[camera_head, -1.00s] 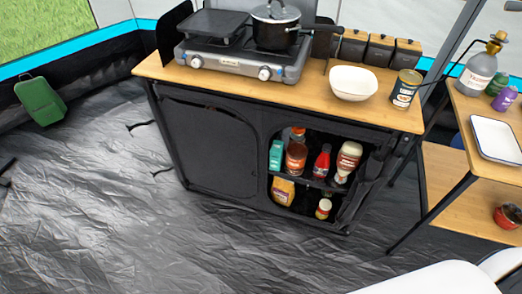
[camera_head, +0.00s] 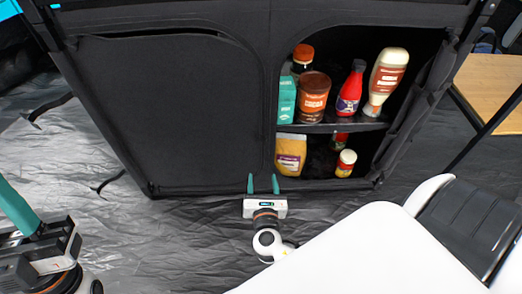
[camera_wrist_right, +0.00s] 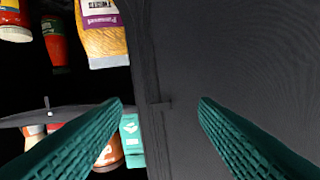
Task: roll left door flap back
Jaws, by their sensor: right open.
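The left door flap (camera_head: 165,110) is a dark fabric panel that hangs closed over the left half of the black cabinet. A curved seam runs along its top and right side. My right gripper (camera_head: 263,184) is open and empty, low in front of the divider between the flap and the open right compartment. In the right wrist view, dark fabric (camera_wrist_right: 240,70) fills the right side, and a dark vertical strip (camera_wrist_right: 150,90) stands between my open fingers. My left gripper (camera_head: 35,225) is at the lower left, cut by the picture edge; only one teal finger shows clearly.
The open right compartment holds a cocoa tin (camera_head: 313,95), a red bottle (camera_head: 350,90), a white-capped bottle (camera_head: 386,82), a yellow bag (camera_head: 290,155) and a small jar (camera_head: 346,163). A wooden shelf (camera_head: 490,85) stands at the right. Crinkled grey groundsheet (camera_head: 120,235) lies in front.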

